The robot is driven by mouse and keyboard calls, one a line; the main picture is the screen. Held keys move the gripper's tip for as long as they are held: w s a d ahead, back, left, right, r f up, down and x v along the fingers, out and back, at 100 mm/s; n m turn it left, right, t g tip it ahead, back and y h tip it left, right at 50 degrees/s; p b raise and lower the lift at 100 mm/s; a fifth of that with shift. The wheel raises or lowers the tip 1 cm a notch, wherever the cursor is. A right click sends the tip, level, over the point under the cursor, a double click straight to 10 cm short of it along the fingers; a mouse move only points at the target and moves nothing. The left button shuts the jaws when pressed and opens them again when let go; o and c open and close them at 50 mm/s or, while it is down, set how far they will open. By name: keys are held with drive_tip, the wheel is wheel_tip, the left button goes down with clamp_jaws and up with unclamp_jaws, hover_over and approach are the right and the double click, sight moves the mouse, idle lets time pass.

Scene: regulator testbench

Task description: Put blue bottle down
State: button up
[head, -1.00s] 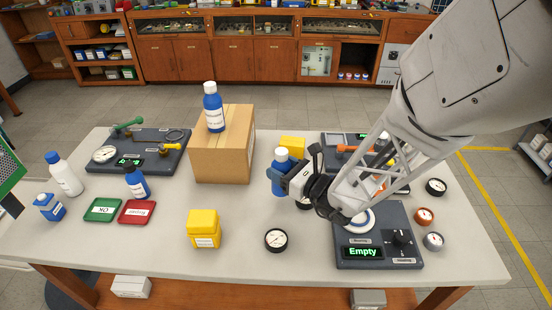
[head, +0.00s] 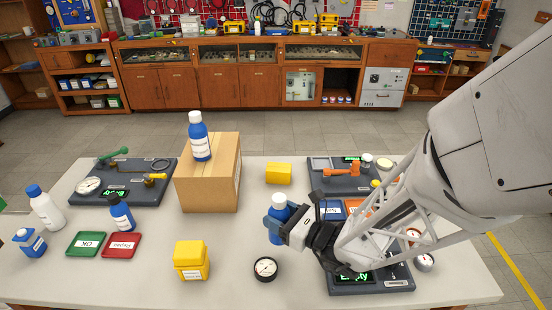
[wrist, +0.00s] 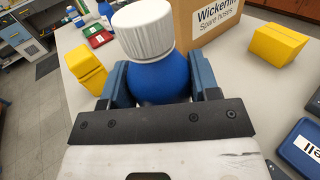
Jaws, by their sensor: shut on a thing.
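My gripper (head: 280,222) is shut on a blue bottle with a white cap (head: 279,202), right of the cardboard box. The bottle looks upright. In the wrist view, the blue bottle (wrist: 158,78) sits between the two blue fingers, its white ribbed cap toward the top. Another blue bottle (head: 200,142) stands on top of the cardboard box. A smaller dark-capped blue bottle (head: 122,216) stands at the left, behind the red tray.
The cardboard box (head: 207,178) stands left of my gripper. Yellow containers (head: 191,262) (head: 279,173) stand in front and behind. A round gauge (head: 265,268) lies in front. A red tray (head: 121,246) and green tray (head: 86,244) lie left. A test device (head: 372,284) is right. Table (head: 235,238) is clear between.

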idle(0.4)
drive_tip(key=shift+w+a+r, duration=0.25)
drive_tip(key=shift+w+r, duration=0.1)
drive_tip(key=shift+w, duration=0.1)
drive_tip(key=w+a+r+n+g+y, duration=0.1)
drive_tip(key=w+a+r+g, duration=0.1)
drive_tip(key=w+a+r, duration=0.3)
drive_tip(key=w+a+r+n+g+y, duration=0.1)
drive_tip(key=w+a+r, duration=0.4)
drive_tip(key=w+r, duration=0.2)
wheel_tip(320, 180, up, 3)
drive_tip(key=shift+w+f+n+g, duration=0.15)
drive_tip(key=shift+n+g, duration=0.25)
drive_tip(key=w+a, duration=0.3)
drive_tip(key=w, duration=0.4)
drive_tip(key=w+a+f, duration=0.1)
drive_tip(key=w+a, duration=0.2)
drive_tip(key=w, duration=0.4)
drive_tip(key=shift+w+a+f, duration=0.25)
drive_tip(key=shift+w, duration=0.05)
drive_tip(key=shift+f, duration=1.8)
drive_tip(key=shift+f, duration=0.15)
